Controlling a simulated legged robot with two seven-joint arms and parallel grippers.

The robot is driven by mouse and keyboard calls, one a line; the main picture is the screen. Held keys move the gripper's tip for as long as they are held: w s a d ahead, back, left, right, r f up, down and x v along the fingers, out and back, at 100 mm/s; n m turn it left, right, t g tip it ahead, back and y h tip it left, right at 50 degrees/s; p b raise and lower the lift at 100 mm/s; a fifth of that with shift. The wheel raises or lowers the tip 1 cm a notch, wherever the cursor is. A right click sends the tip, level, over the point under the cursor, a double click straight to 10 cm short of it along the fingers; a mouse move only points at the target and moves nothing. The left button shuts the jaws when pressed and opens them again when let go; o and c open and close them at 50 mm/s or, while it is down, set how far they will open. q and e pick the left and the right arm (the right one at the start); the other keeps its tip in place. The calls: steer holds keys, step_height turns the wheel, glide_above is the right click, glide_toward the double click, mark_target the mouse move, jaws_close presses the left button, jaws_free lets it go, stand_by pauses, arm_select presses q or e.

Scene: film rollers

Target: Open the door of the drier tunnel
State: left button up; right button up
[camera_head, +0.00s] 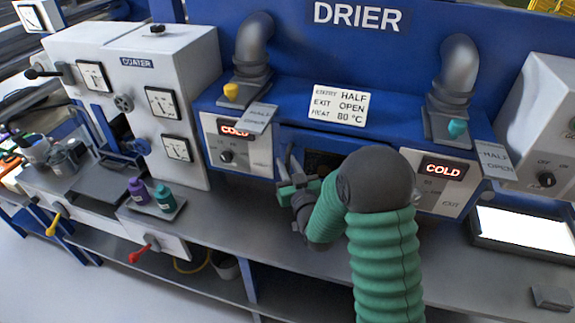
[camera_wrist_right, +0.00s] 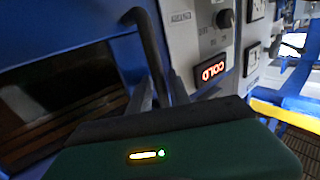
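The drier tunnel (camera_head: 345,103) is a blue machine with a DRIER sign. Its blue front door (camera_head: 300,141), with a dark window (camera_head: 323,162), looks closed and is partly hidden by my right arm. A dark bar handle (camera_head: 290,160) stands at the door's left side. My right gripper (camera_head: 290,182) is at this handle. In the right wrist view the handle (camera_wrist_right: 147,40) runs down between the two fingers (camera_wrist_right: 163,92), which close in on it from both sides. The dark window (camera_wrist_right: 60,95) lies left of it there. My left gripper is not in view.
Red COLD displays (camera_head: 236,130) flank the door. A sign (camera_head: 340,105) reads entry half, exit open, heat 80 °C. A yellow knob (camera_head: 231,91) and a teal knob (camera_head: 457,128) sit on the pipes. The white coater (camera_head: 137,95) stands left, with bottles (camera_head: 164,198) on a tray.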

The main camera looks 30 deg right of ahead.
steer(key=shift+s+r, duration=0.1)
steer(key=shift+a, duration=0.1)
jaws_close()
stand_by(1.2)
